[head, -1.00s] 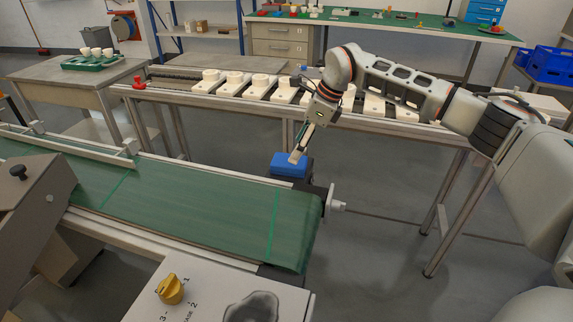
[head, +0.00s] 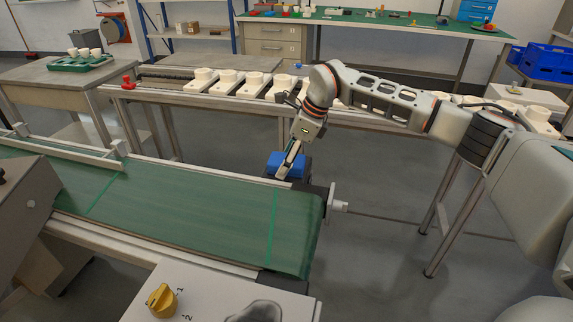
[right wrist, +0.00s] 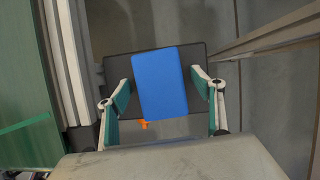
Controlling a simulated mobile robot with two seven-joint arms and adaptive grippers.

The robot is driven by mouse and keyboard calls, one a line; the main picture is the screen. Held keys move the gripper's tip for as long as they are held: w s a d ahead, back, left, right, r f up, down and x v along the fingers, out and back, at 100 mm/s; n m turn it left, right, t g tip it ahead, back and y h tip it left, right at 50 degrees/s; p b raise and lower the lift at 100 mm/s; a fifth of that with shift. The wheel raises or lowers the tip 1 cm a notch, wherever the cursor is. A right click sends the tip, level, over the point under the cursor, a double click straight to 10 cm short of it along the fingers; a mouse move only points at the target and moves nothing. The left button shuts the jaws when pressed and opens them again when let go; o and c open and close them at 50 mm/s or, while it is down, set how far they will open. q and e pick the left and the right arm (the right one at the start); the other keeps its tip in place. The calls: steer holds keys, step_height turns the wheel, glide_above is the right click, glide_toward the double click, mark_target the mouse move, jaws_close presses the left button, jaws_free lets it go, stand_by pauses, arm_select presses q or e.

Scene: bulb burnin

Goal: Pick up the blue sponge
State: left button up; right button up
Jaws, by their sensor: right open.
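The blue sponge (head: 286,161) lies on a dark plate (right wrist: 118,68) just past the far edge of the green belt's right end. In the right wrist view the blue sponge (right wrist: 160,84) lies slightly turned on that plate. My right gripper (head: 284,173) reaches down to the sponge and partly covers it in the head view. In the right wrist view my right gripper (right wrist: 163,94) is open, one finger on each side of the sponge, with a gap visible at the left finger. Contact at the right finger is unclear. My left gripper is not in view.
The green conveyor belt (head: 200,217) runs beside the sponge. A long rail line with white fixtures (head: 227,82) stands behind, under my right arm. A panel with a yellow knob (head: 162,300) is in front. Open floor (head: 385,255) lies to the right.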

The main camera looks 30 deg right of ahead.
steer(key=shift+f, duration=0.2)
stand_by(0.6)
steer(key=c, duration=0.9)
